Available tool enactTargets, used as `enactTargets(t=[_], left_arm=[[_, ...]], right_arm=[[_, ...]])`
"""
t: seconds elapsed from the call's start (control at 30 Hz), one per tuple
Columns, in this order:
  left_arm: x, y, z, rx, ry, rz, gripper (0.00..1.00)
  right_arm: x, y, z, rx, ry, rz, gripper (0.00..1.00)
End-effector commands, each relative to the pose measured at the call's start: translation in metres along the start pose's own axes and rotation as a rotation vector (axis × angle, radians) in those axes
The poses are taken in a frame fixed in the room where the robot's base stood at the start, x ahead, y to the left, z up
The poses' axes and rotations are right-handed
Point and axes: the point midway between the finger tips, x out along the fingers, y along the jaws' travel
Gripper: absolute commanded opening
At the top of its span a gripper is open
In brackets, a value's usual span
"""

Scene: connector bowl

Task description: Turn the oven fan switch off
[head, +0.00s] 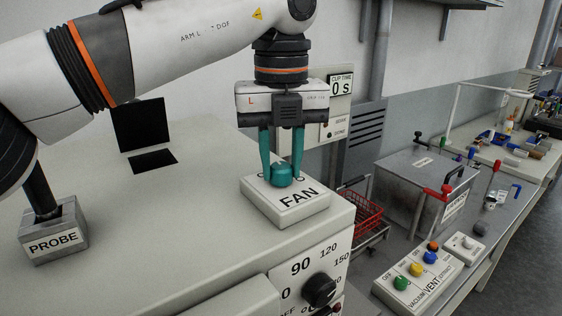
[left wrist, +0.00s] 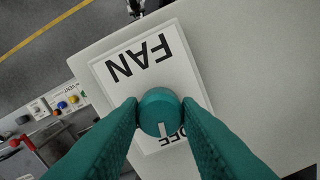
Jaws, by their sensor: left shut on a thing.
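The fan switch is a teal round knob (head: 281,177) on a white box marked FAN (head: 297,204), which sits on the oven top near its right front corner. My left gripper (head: 281,170) points straight down, with its teal fingers on either side of the knob. In the left wrist view the fingertips (left wrist: 159,112) are closed against the knob (left wrist: 159,105). A white pointer mark on the knob points to the bottom of that picture, beside upside-down letters that look like OFF, partly hidden by a finger. My right gripper is not in view.
A grey PROBE block (head: 54,236) stands on the oven top at the left. A black dial (head: 319,289) is on the oven front. To the right are a red basket (head: 362,217), a metal box (head: 420,182) and a panel with coloured buttons (head: 417,275).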

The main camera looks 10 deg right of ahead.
Motion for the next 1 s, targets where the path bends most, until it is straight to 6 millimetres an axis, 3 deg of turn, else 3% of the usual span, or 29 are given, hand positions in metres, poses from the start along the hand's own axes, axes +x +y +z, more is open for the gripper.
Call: enactTargets(t=[0.4, 0.97, 1.0], left_arm=[[-0.0024, -0.0001, -0.0009, -0.197, 0.005, 0.005, 0.07], [-0.0031, -0.0002, -0.0011, -0.228, 0.005, 0.005, 0.07], [-0.0031, -0.0002, -0.0011, -0.228, 0.005, 0.005, 0.33]], right_arm=[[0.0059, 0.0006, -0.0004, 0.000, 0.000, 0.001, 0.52], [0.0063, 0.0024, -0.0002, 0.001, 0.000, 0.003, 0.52], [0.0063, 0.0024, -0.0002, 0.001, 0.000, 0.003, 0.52]])
